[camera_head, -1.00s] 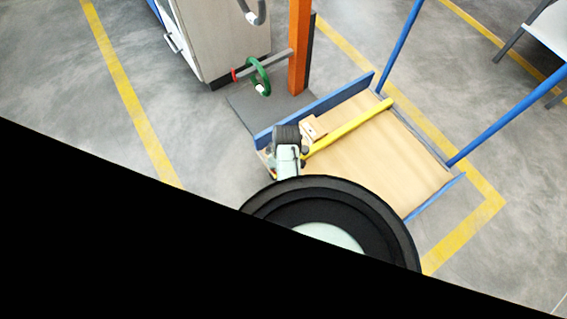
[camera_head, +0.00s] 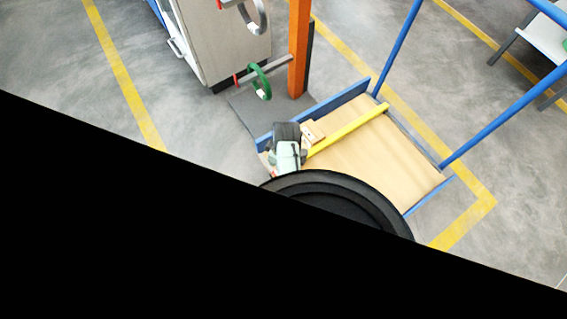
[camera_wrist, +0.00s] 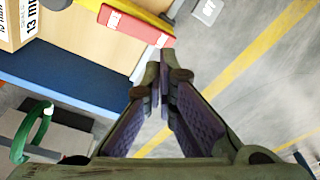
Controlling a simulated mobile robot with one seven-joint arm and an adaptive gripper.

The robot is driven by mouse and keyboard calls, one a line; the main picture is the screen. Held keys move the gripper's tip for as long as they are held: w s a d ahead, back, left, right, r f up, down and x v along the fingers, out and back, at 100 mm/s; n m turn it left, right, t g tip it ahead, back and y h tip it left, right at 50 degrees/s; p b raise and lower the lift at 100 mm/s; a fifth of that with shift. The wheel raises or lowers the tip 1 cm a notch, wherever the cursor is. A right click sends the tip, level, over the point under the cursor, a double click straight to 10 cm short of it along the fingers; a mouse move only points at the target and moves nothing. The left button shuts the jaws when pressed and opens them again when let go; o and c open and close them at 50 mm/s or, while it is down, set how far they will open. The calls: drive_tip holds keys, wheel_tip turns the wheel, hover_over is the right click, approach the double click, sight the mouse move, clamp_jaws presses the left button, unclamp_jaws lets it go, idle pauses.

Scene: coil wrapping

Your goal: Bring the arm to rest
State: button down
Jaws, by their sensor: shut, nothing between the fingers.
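My gripper (camera_wrist: 160,78) shows in the wrist view with its two dark padded fingers shut at the tips and nothing between them. It is apart from the things around it, with floor and a blue-edged surface behind it. In the head view, the large black round part and the black area at lower left hide much of the scene.
A green coil (camera_head: 252,82) hangs by an orange post (camera_head: 299,45), with a grey coil (camera_head: 256,18) above. A blue-framed trolley (camera_head: 375,155) carries a yellow bar (camera_head: 345,130). A red box (camera_wrist: 135,24) shows in the wrist view. Open floor (camera_head: 60,60) lies left.

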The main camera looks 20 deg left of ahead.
drive_tip(key=shift+r+p, duration=0.4)
drive_tip(key=shift+r, duration=0.3)
